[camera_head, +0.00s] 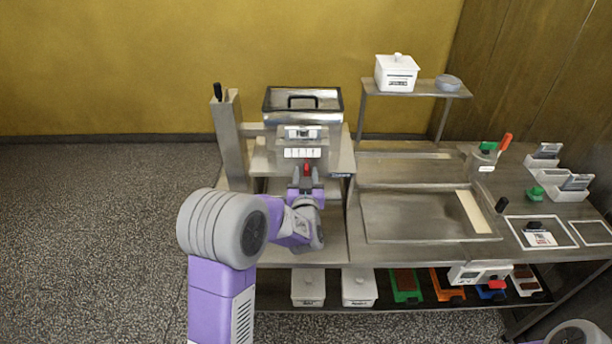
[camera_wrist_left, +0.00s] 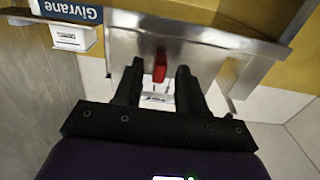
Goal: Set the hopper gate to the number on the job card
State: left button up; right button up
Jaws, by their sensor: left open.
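The hopper (camera_head: 303,104) is a metal box with a dark-rimmed lid and handle, at the back of the left bench. Below it is a pale numbered strip (camera_head: 299,153), too small to read. A red gate lever (camera_head: 307,167) hangs under the strip. My left gripper (camera_head: 306,180) is open just in front of the lever. In the left wrist view the red lever (camera_wrist_left: 159,66) shows between the two spread fingertips of my left gripper (camera_wrist_left: 161,72), with no clear contact. A white card with a red mark (camera_head: 539,239), possibly the job card, lies on the right bench; its text is unreadable.
A post with a black handle (camera_head: 217,93) stands left of the hopper. A wide tray (camera_head: 420,232) lies right of my left gripper. A raised shelf (camera_head: 420,88) holds a white lidded box (camera_head: 397,73). Tubs and coloured trays fill the lower shelf.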

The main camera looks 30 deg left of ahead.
pick_arm(q)
jog(key=v, duration=0.7)
jog(key=shift+s, duration=0.25)
jog(key=shift+d, duration=0.1)
